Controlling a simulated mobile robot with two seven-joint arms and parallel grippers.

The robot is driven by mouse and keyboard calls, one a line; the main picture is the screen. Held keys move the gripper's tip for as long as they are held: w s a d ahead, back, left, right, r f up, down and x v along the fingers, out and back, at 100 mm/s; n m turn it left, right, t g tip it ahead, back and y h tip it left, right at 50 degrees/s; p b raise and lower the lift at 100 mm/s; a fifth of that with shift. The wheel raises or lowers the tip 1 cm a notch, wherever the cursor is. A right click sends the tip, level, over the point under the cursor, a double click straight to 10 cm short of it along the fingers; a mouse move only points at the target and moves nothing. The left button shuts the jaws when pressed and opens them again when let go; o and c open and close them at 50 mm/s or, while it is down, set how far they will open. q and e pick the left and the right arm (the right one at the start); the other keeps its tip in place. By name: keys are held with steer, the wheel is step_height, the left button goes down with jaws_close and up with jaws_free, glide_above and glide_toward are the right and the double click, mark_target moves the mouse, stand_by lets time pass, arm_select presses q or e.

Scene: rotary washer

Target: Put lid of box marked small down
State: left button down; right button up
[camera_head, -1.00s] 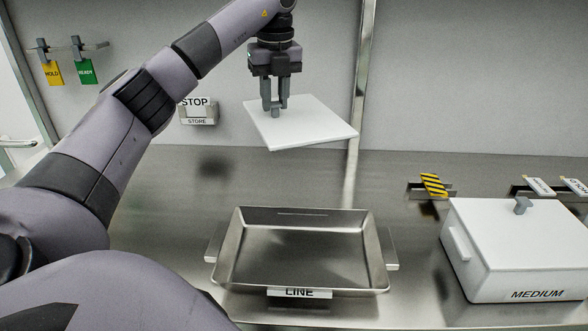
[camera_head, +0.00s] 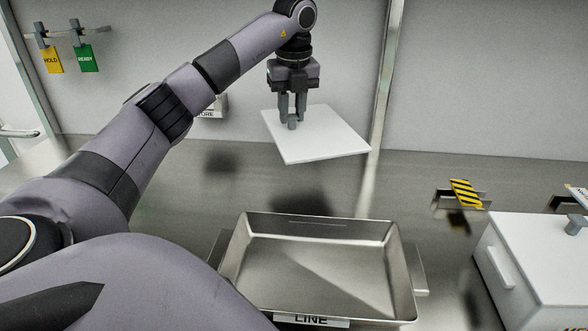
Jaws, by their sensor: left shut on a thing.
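A flat white lid (camera_head: 325,138) with a grey knob hangs in the air, slightly tilted, in the upper middle of the head view. My left gripper (camera_head: 291,116) is shut on the knob of this lid, pointing down. The lid is above the steel counter, behind the steel tray marked LINE, and its shadow lies on the counter beneath. No box marked small shows in the view. My right gripper is not in view.
The steel tray (camera_head: 241,245) marked LINE is empty at the front middle. A closed white box (camera_head: 540,268) stands at the right edge. A yellow-black striped tag (camera_head: 465,194) stands behind it. HOLD (camera_head: 52,60) and READY (camera_head: 84,58) tags hang at upper left.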

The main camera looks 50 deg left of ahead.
arm_select(q)
step_height(320, 180, down, 13)
steer(key=shift+r, duration=0.2)
stand_by(0.3)
steer(key=c, duration=1.3)
jaws_free()
steer(key=shift+f, duration=0.15)
steer(key=o, duration=0.4)
steer(key=r, duration=0.8)
steer(key=d+r, duration=0.1)
steer(key=r, duration=0.3)
steer(key=shift+s+d+r, duration=0.1)
steer(key=shift+s, duration=0.3)
